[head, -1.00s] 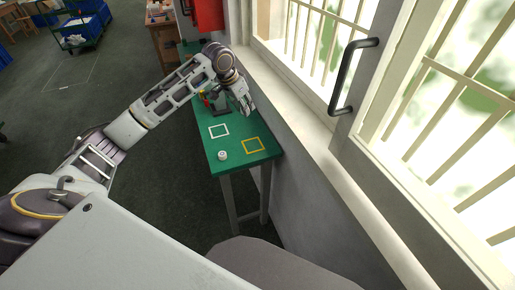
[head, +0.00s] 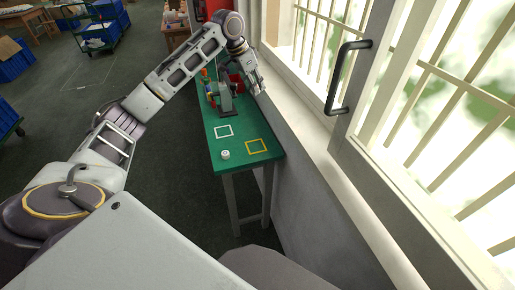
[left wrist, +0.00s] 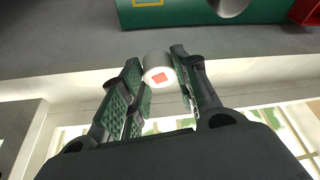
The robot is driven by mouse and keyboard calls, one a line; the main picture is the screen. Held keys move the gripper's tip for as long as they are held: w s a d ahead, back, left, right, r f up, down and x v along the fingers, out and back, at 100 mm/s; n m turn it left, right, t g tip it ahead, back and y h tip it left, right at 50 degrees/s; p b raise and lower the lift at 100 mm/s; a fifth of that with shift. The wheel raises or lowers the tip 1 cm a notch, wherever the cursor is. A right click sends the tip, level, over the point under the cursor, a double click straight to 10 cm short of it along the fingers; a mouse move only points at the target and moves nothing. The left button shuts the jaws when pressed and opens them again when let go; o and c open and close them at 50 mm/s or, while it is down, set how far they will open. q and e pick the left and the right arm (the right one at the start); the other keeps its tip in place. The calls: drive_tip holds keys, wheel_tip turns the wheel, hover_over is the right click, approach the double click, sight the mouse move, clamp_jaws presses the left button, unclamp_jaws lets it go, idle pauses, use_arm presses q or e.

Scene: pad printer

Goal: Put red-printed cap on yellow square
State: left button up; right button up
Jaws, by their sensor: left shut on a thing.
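My left gripper (head: 257,86) is at the window side of the green table's far part, beside the pad printer (head: 222,97). In the left wrist view the gripper (left wrist: 160,80) is shut on a white round cap (left wrist: 157,60) with a red square print facing the camera. The cap is hidden or too small to tell in the head view. The yellow square (head: 257,146) is an outline at the table's near right corner, with nothing inside. A corner of it also shows in the left wrist view (left wrist: 148,3). My right gripper is not in view.
Another white cap (head: 225,154) stands on the green table (head: 240,132) near its front edge, left of the yellow square. An empty white square outline (head: 223,131) lies behind it. The window wall with its sill (head: 297,125) runs close along the table's right side.

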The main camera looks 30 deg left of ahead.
use_arm(q)
drive_tip(key=shift+f, duration=0.1)
hover_over(257, 145)
drive_tip(key=s, duration=0.2)
drive_tip(key=f, duration=2.3)
drive_tip(key=shift+w+a+f, duration=0.15)
drive_tip(key=shift+w+f, duration=0.1)
drive_tip(key=shift+f, duration=0.1)
drive_tip(key=shift+f, duration=2.1)
drive_tip(key=shift+f, duration=0.1)
drive_tip(key=o, duration=0.7)
drive_tip(key=shift+v, duration=6.1)
